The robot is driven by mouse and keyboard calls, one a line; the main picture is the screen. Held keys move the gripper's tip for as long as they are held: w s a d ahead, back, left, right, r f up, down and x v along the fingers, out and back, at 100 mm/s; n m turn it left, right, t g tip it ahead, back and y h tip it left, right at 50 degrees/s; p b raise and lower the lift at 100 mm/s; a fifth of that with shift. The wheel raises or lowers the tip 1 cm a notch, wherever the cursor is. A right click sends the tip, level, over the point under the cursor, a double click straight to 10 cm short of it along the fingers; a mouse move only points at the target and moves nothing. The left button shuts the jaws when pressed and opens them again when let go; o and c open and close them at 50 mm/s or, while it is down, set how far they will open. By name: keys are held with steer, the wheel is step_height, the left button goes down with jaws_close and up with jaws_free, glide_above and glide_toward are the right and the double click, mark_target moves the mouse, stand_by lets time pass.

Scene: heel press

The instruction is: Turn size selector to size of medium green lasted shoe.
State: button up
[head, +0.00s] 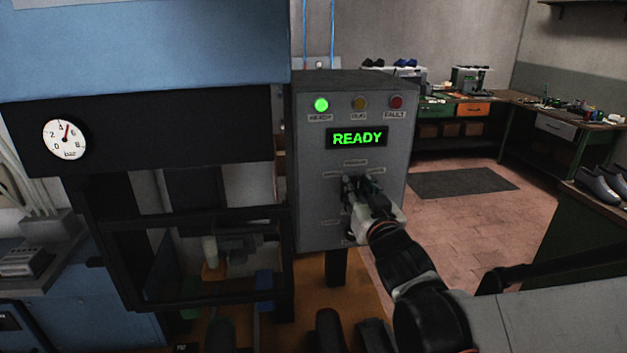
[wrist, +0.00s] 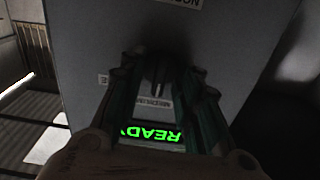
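The size selector is a small dark knob (wrist: 159,76) on the grey control box (head: 313,170); my gripper hides it in the head view. My gripper (head: 353,187) is at the box front, below the display (head: 357,138) reading READY. In the wrist view my gripper (wrist: 160,72) has its fingers apart, one on each side of the knob, with gaps visible. A label that seems to read MEDIUM (wrist: 155,102) is by the knob, on the display side. The knob's exact pointing is too dark to tell.
The green lamp (head: 321,105) is lit; the amber and red lamps look unlit. A black guard frame (head: 190,218) stands left of the box. Dark shoe-like shapes (head: 330,331) are at the bottom edge. Grey shoes (head: 600,185) sit on the right bench. Open floor (head: 460,230) lies behind.

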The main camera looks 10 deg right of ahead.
jaws_close()
steer(key=shift+n, duration=0.3)
jaws_free()
